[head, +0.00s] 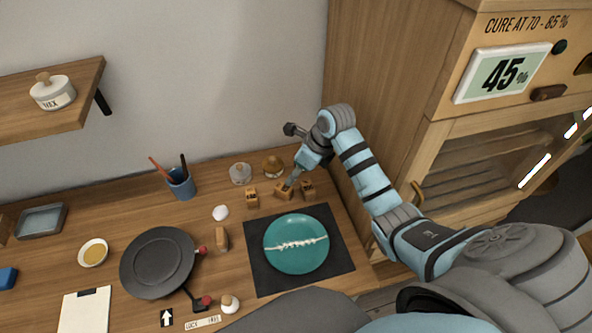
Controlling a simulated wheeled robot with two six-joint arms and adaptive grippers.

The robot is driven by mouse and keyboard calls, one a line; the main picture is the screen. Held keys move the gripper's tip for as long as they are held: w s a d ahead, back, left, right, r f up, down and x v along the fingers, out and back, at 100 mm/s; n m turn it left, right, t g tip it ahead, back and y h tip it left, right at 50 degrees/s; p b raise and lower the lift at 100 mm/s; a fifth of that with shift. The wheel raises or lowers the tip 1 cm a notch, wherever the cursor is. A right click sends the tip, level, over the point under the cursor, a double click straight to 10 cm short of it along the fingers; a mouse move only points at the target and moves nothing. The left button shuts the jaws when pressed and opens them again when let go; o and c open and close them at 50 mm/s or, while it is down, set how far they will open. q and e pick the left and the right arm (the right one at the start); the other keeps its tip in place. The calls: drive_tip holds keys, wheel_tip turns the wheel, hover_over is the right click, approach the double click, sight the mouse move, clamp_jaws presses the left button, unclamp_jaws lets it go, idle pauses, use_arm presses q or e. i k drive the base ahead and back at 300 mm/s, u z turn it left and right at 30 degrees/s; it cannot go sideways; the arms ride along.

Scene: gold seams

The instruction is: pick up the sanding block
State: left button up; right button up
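Three small wooden blocks stand in a row behind the dark mat: a left one (252,198), a middle one (281,193) and a right one (307,190). I cannot tell for sure which thing is the sanding block. My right gripper (289,186) points down at the middle block, its tips touching or just above it. The fingers are too small to show whether they are closed on it. My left gripper is out of view.
A teal plate (284,259) with a pale seam lies on the dark mat (336,262). Two jars, clear (240,173) and amber (272,166), stand behind the blocks. A black turntable (157,262) sits left. A wooden cabinet (380,90) rises close on the right.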

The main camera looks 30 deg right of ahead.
sight(253, 202)
drive_tip(key=k, duration=1)
